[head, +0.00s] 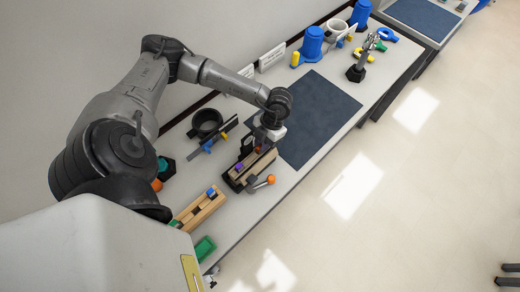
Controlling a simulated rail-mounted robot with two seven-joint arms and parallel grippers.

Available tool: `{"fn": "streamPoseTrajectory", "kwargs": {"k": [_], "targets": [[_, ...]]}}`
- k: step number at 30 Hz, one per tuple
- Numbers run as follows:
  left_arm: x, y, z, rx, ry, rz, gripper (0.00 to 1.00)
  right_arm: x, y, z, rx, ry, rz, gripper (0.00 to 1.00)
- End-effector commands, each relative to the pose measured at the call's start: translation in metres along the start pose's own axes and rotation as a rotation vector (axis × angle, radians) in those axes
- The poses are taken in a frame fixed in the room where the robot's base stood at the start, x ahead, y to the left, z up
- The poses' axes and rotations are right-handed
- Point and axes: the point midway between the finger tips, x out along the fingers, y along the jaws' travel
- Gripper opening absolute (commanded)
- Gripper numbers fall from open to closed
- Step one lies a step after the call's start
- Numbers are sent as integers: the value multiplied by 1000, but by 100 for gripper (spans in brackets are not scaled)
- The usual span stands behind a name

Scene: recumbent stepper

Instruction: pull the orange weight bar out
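My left gripper (262,148) points down at a small vise-like block with wooden strips in a dark frame (240,178). Its fingertips are small and dark against the block, so their opening and any contact are unclear. A short grey lever with an orange end (271,180) sticks out from the block's near right side. A round orange piece (156,185) lies farther left, partly behind my arm. I see no clear orange weight bar and no stepper machine. My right gripper is out of view.
The narrow white table runs along the wall. A dark blue mat (322,118) lies bare on it. A black ring (207,122), a wooden rail (199,208), a green block (204,248), blue cylinders (313,42) and a metal stand (357,70) are around. Open floor (420,170) lies right.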

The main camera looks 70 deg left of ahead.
Motion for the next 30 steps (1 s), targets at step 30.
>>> {"fn": "streamPoseTrajectory", "kwargs": {"k": [30], "targets": [[-7, 0, -3, 0, 0, 0, 0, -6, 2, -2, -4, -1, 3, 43]]}}
